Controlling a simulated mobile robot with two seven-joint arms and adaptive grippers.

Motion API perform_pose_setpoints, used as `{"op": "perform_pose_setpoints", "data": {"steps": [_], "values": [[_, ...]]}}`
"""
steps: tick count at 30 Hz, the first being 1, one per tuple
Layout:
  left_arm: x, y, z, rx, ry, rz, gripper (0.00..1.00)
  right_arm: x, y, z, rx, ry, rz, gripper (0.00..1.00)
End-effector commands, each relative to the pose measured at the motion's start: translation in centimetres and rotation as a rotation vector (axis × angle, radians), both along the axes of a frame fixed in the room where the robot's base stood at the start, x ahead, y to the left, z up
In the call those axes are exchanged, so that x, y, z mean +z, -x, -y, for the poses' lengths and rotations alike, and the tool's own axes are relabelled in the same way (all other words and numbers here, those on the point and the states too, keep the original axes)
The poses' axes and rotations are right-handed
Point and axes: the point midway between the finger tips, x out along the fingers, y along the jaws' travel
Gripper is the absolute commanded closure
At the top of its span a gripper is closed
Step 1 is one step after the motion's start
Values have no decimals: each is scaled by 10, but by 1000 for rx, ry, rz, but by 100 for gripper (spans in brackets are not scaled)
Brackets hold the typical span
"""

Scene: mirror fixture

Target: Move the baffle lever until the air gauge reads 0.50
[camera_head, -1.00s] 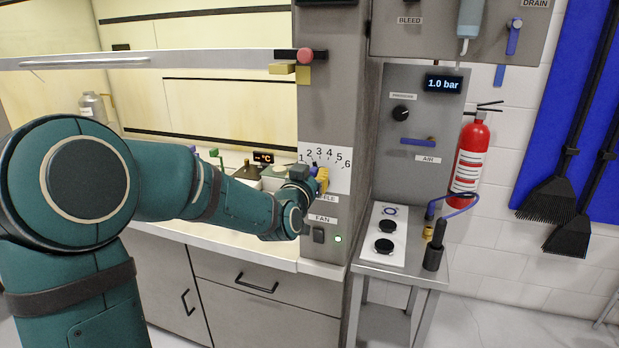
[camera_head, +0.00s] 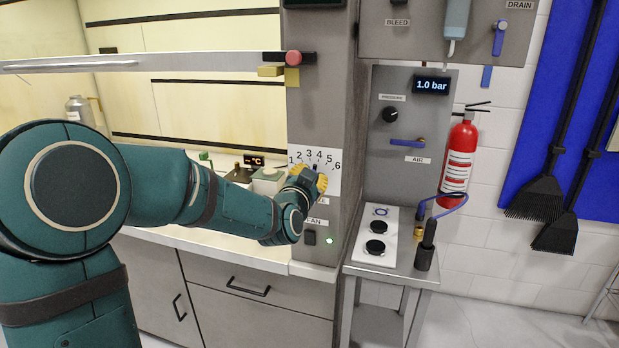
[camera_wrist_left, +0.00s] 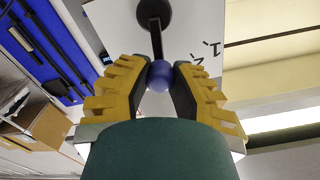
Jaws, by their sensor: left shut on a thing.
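The baffle lever sits on a white dial plate (camera_head: 329,158) numbered 1 to 6 on the grey column. My left gripper (camera_head: 317,181) covers most of the lever in the head view, so its exact setting is hard to read. In the left wrist view the lever's dark arm (camera_wrist_left: 156,38) runs from a round pivot to a blue ball knob (camera_wrist_left: 160,76). My left gripper's yellow-backed fingers (camera_wrist_left: 160,82) are shut on this knob from both sides. A dark display (camera_head: 315,2) on top of the column is cut off, with no reading visible. My right gripper is out of view.
A fan switch (camera_head: 310,238) with a lit green lamp is below the dial. A panel (camera_head: 408,170) to the right has a display (camera_head: 431,86) reading 1.0 bar and a blue air handle (camera_head: 406,142). A raised sash bar (camera_head: 140,61) crosses above my arm.

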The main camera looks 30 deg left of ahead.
Motion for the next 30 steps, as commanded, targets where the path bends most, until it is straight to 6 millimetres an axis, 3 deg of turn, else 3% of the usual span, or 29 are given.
{"op": "perform_pose_setpoints", "data": {"steps": [5, 6, 9, 20, 26, 30], "values": [[5, -1, 1, -1, -2, 12, 100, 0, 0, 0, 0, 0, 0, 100], [5, -1, 1, -1, -2, 12, 73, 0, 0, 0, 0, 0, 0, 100], [4, -1, 0, -1, 0, 10, 44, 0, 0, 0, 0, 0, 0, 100], [2, 3, 1, -1, 1, 4, 44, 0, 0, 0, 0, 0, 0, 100], [2, 29, 7, 0, 4, 6, 44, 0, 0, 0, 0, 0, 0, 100], [3, 58, 14, -2, 3, 7, 44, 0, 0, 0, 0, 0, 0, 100]]}}
